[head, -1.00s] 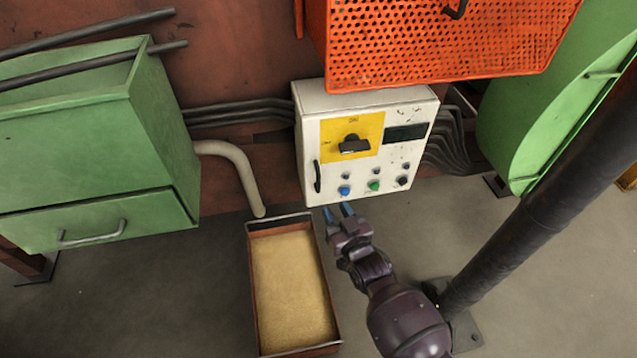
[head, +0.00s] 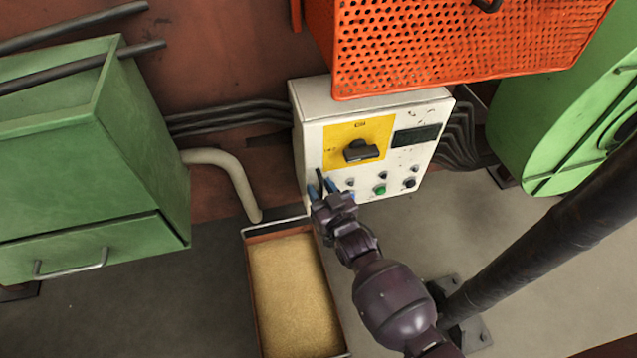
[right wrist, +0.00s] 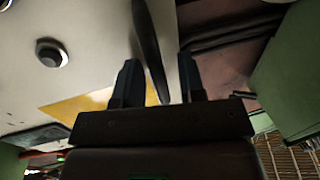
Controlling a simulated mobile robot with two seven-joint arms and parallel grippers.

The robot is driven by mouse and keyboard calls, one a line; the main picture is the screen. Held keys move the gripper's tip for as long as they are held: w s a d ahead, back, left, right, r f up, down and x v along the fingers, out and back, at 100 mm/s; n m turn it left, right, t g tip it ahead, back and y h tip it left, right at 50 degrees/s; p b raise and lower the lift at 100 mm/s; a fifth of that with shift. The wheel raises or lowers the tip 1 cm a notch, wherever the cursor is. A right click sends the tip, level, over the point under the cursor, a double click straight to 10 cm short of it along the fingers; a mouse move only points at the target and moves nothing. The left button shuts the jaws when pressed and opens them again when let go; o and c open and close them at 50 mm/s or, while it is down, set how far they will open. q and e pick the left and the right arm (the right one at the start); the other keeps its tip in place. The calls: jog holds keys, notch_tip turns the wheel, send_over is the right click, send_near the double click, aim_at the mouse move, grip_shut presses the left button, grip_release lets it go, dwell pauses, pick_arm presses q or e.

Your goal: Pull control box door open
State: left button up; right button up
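The white control box (head: 312,140) hangs on the wall with its door shut. Its front has a yellow panel (head: 342,141) with a black rotary switch, a dark display, and small buttons below. The black door handle (head: 320,180) is at the door's left edge. My right gripper (head: 322,190) is at this handle, its blue-tipped fingers apart on either side of it. In the right wrist view the dark handle (right wrist: 150,50) runs between the two open fingers (right wrist: 160,85), with gaps showing; contact is not clear. My left gripper is not in view.
An orange perforated guard (head: 450,45) juts out above the box. A green cabinet (head: 90,170) stands at the left, and a green housing (head: 560,120) at the right. A sand-filled tray (head: 292,290) lies below. A dark post (head: 550,240) crosses the right side.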

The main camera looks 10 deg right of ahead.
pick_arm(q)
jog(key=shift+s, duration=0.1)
pick_arm(e)
jog(key=shift+r, duration=0.1)
jog(key=shift+s, duration=0.1)
grip_shut()
pick_arm(q)
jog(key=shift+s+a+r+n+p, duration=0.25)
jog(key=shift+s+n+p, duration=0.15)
jog(key=shift+p, duration=0.8)
pick_arm(e)
jog(key=s+d+n+g+y, duration=0.4)
jog(key=s+d+y, duration=0.2)
jog(key=s+d, duration=0.3)
jog(key=s+d+n+g+y, duration=0.4)
jog(key=s+d, duration=0.4)
jog(key=s, duration=0.6)
jog(key=shift+d+n+g+y, duration=0.35)
jog(key=shift+n+g+y, duration=0.05)
jog(key=shift+n+y, duration=0.45)
grip_release()
